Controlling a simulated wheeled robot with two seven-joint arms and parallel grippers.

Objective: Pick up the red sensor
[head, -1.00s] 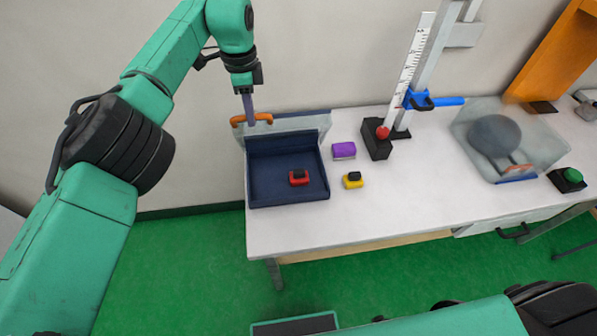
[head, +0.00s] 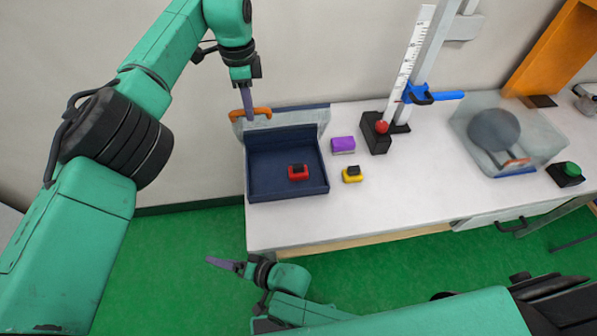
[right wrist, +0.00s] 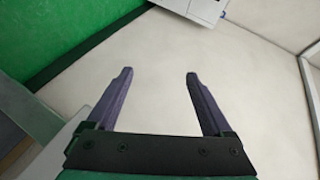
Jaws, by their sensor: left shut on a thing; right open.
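The red sensor (head: 298,173), a small red block with a black top, lies inside the dark blue bin (head: 262,187) on the table. The bin's lid (head: 312,116) stands raised at its back edge. My left gripper (head: 246,109) is shut on the orange handle (head: 262,112) at the lid's top left. My right gripper (head: 218,262) is low over the green floor, in front of the table and apart from the bin. In the right wrist view its two fingers (right wrist: 158,90) are spread with nothing between them.
A yellow block (head: 352,175) and a purple block (head: 343,145) lie right of the bin. Behind them stands the drop tower (head: 412,62) on a black base with a red knob (head: 382,127). A clear box (head: 540,137) and a green button (head: 571,170) are farther right.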

